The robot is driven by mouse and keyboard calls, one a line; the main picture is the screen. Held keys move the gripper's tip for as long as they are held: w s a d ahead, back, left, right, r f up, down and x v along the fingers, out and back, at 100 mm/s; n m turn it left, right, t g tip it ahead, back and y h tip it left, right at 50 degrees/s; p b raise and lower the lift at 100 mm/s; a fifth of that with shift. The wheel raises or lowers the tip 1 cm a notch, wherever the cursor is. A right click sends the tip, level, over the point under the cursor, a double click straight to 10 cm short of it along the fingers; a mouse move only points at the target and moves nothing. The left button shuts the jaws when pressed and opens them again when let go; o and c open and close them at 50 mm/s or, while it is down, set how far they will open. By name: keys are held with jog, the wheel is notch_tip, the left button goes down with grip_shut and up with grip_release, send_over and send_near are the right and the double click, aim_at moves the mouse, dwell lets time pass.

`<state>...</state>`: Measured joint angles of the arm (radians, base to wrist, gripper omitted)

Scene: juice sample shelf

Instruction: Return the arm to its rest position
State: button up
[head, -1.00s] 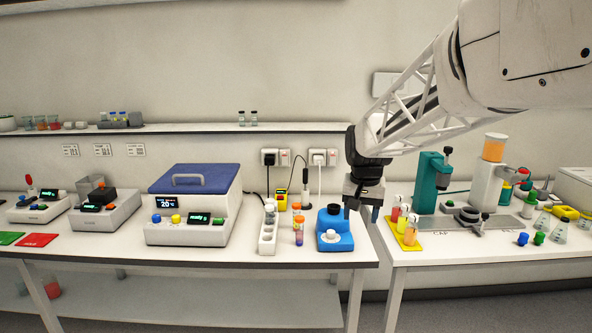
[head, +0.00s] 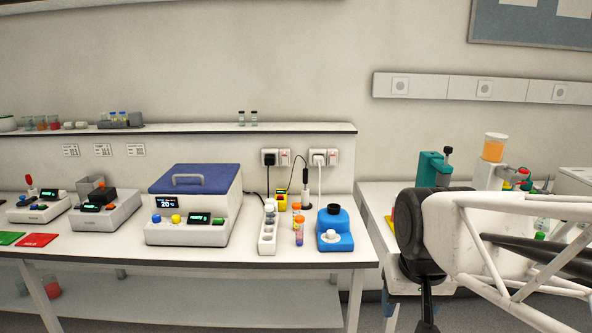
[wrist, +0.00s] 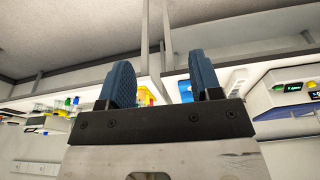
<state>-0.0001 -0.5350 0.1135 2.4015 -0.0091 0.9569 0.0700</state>
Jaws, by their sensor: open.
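My gripper (wrist: 160,82) shows in the wrist view with its two blue fingers apart and nothing between them. In the head view, my arm fills the lower right, folded in front of the right-hand bench (head: 372,200). I cannot make out the fingers there. The arm hides much of that bench, including most of the yellow mat.
A teal device (head: 432,170) stands behind my arm. A wall shelf (head: 200,128) runs above the left bench.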

jog(key=s+f, duration=0.2)
jog(key=s, duration=0.4)
jog(key=shift+s+d+f+n, duration=0.15)
jog(key=shift+s+f+n, duration=0.15)
jog(key=shift+s+f, duration=0.05)
